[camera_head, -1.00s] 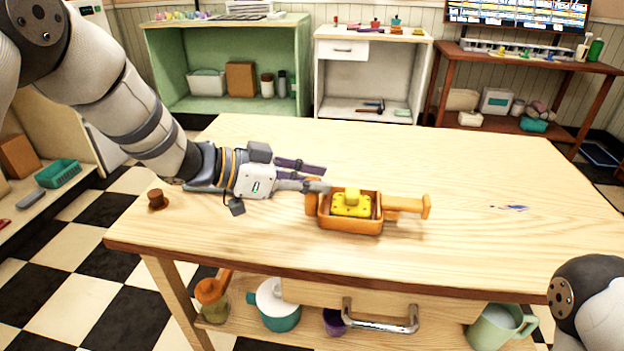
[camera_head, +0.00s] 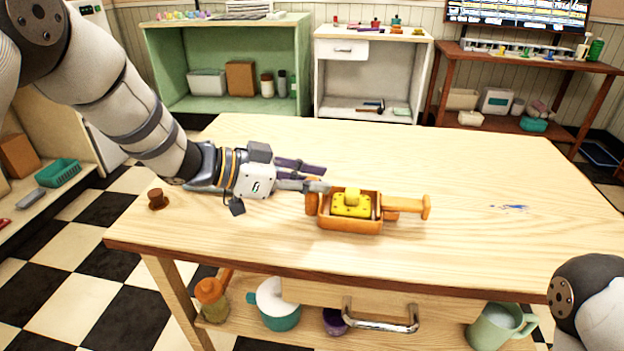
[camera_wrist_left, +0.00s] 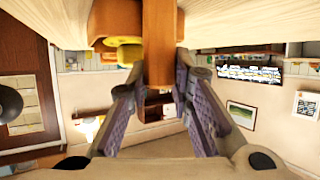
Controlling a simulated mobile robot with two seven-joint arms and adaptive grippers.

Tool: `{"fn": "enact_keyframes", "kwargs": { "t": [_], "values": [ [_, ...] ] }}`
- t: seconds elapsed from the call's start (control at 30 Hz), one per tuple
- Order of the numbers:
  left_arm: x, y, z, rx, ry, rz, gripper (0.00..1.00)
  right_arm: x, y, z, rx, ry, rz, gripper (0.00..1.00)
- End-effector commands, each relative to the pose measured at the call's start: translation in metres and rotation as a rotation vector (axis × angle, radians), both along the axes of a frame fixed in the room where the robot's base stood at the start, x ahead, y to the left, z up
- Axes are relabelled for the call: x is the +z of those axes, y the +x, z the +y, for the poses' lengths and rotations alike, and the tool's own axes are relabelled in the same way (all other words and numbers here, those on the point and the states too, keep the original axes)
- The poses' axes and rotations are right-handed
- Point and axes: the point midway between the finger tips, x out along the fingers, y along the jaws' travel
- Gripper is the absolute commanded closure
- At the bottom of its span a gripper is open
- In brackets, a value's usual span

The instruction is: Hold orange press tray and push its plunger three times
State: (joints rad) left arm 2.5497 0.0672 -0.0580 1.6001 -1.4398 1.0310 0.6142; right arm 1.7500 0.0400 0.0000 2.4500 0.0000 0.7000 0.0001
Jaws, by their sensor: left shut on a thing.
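The orange press tray (camera_head: 350,225) is near the middle of the table, with an orange handle (camera_head: 405,205) sticking out to the right and a shorter one at its left end. Its yellow plunger (camera_head: 351,203) with a raised knob sits inside the tray walls. My left gripper (camera_head: 318,187) reaches in from the left and is shut on the tray's left handle. In the left wrist view, the purple-padded fingers of my left gripper (camera_wrist_left: 162,95) flank the orange handle (camera_wrist_left: 159,45), with part of the yellow plunger (camera_wrist_left: 125,45) beside it. My right gripper is out of view.
The wooden table (camera_head: 480,160) is mostly clear. A small brown hat-like piece (camera_head: 157,199) stands near its left edge, and a blue mark (camera_head: 509,207) shows at the right. A lower shelf holds a teal pot (camera_head: 277,305) and a green mug (camera_head: 497,325). My right arm shows at bottom right.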

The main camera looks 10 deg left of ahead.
Motion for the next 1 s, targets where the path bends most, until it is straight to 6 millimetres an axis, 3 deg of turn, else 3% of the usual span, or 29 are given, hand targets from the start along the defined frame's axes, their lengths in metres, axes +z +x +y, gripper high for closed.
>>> {"fn": "enact_keyframes", "kwargs": {
  "t": [0.8,1.0],
  "values": [
    [-0.0067,-0.0007,0.0006,0.002,0.004,0.007,1.0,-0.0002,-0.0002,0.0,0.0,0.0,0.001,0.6],
    [-0.0077,-0.001,0.0006,0.001,0.005,0.008,1.0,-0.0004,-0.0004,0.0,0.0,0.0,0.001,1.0]
  ]
}}
